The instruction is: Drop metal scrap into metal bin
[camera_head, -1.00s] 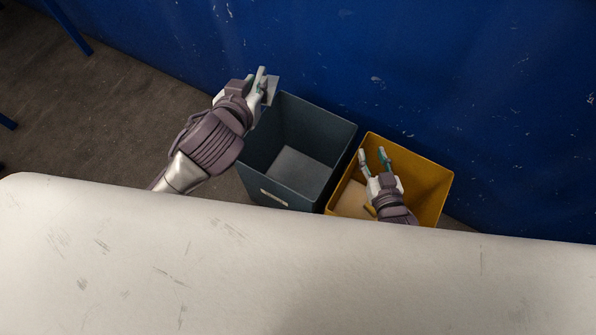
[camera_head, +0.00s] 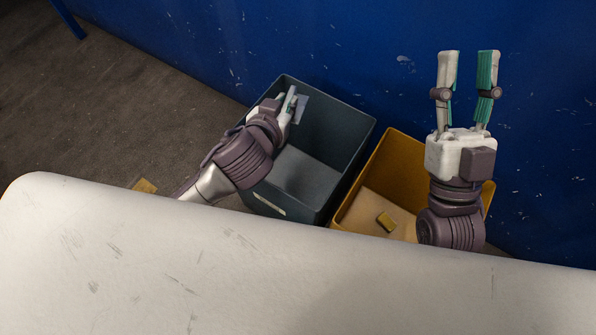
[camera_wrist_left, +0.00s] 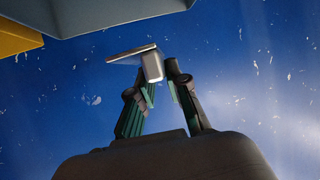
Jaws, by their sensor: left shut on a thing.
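My left gripper (camera_head: 290,103) is above the dark grey bin (camera_head: 262,205), near its back left part. It is shut on a small grey metal scrap (camera_head: 301,108). In the left wrist view the scrap (camera_wrist_left: 152,66) is an angled, L-like piece between the fingertips (camera_wrist_left: 158,80). The grey bin's visible floor is bare. My right gripper (camera_head: 468,60) is open and empty, raised above the right side of the yellow bin (camera_head: 399,152). Which bin is the metal one is not marked legibly.
A small yellow-brown block (camera_head: 386,221) lies in the yellow bin. A white table (camera_head: 290,285) fills the front. A blue wall (camera_head: 330,40) stands behind the bins. A yellowish piece (camera_head: 144,186) shows on the floor left of my left arm.

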